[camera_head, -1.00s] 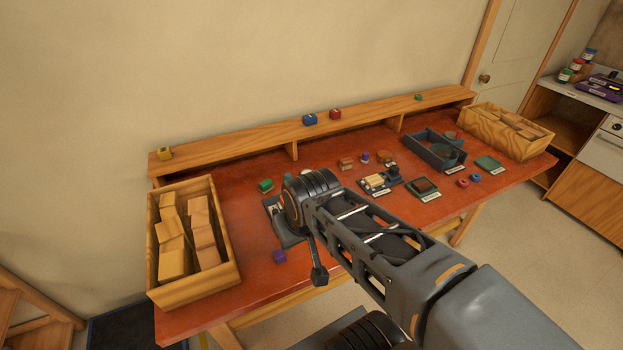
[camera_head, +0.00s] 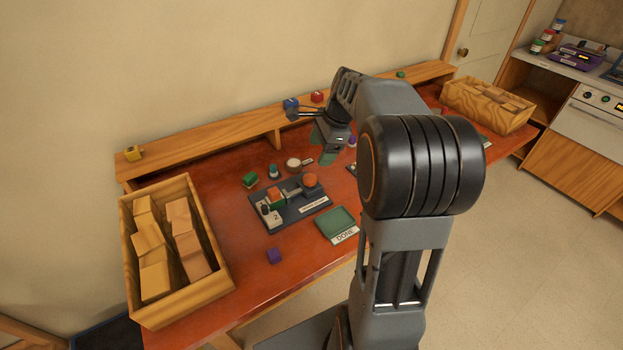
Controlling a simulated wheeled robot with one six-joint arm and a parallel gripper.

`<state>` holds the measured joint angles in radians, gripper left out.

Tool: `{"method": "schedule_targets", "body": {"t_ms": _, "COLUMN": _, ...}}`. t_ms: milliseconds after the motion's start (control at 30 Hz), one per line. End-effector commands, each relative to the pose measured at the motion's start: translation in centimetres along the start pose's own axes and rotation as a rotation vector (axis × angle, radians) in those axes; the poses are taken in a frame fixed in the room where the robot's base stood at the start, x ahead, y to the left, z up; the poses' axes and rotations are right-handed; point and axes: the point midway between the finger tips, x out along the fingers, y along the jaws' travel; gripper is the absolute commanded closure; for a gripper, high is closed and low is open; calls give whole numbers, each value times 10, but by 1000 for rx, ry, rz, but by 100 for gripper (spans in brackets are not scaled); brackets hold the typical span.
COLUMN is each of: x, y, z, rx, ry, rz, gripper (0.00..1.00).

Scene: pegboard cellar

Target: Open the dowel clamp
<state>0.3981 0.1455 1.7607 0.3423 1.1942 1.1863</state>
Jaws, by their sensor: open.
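A dark fixture (camera_head: 262,212) with a white label sits on the red bench, left of the middle. It looks like the dowel clamp, but its label is too small to read surely. It carries a green and orange block (camera_head: 275,197), a round orange-brown knob or disc (camera_head: 310,181) and a pale plate marked 2 (camera_head: 274,220). I cannot tell whether the clamp is shut. My gripper (camera_head: 308,136) is open above the back of the bench, beyond the fixture and apart from it. Nothing shows between its fingers.
A green tray (camera_head: 336,222) labelled DONE lies right of the fixture. Wooden block crates stand at left (camera_head: 222,250) and right (camera_head: 450,100). A shelf (camera_head: 200,137) runs along the back. My arm hides the bench's right middle.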

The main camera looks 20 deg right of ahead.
Motion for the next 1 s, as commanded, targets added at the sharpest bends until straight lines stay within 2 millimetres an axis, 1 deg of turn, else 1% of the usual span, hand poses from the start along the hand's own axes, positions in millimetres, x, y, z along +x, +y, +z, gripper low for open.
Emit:
{"method": "schedule_targets", "body": {"t_ms": 33, "x": 5, "y": -10, "z": -14, "rx": 99, "ry": -20, "rz": 5, "gripper": 30}}
{"method": "schedule_targets", "body": {"t_ms": 100, "x": 8, "y": -19, "z": -25, "rx": 209, "ry": -43, "rz": 9, "gripper": 30}}
{"method": "schedule_targets", "body": {"t_ms": 200, "x": 12, "y": -27, "z": -36, "rx": 311, "ry": -65, "rz": 14, "gripper": 30}}
{"method": "schedule_targets", "body": {"t_ms": 267, "x": 16, "y": -29, "z": -39, "rx": 345, "ry": -72, "rz": 17, "gripper": 30}}
{"method": "schedule_targets", "body": {"t_ms": 367, "x": 28, "y": -31, "z": -40, "rx": 368, "ry": -78, "rz": 19, "gripper": 30}}
{"method": "schedule_targets", "body": {"t_ms": 467, "x": 45, "y": -30, "z": -38, "rx": 368, "ry": -77, "rz": 21, "gripper": 30}}
{"method": "schedule_targets", "body": {"t_ms": 600, "x": 73, "y": -30, "z": -36, "rx": 366, "ry": -76, "rz": 22, "gripper": 30}}
{"method": "schedule_targets", "body": {"t_ms": 800, "x": 109, "y": -30, "z": -33, "rx": 365, "ry": -76, "rz": 20, "gripper": 30}}
{"method": "schedule_targets", "body": {"t_ms": 1000, "x": 134, "y": -30, "z": -31, "rx": 365, "ry": -76, "rz": 19, "gripper": 30}}
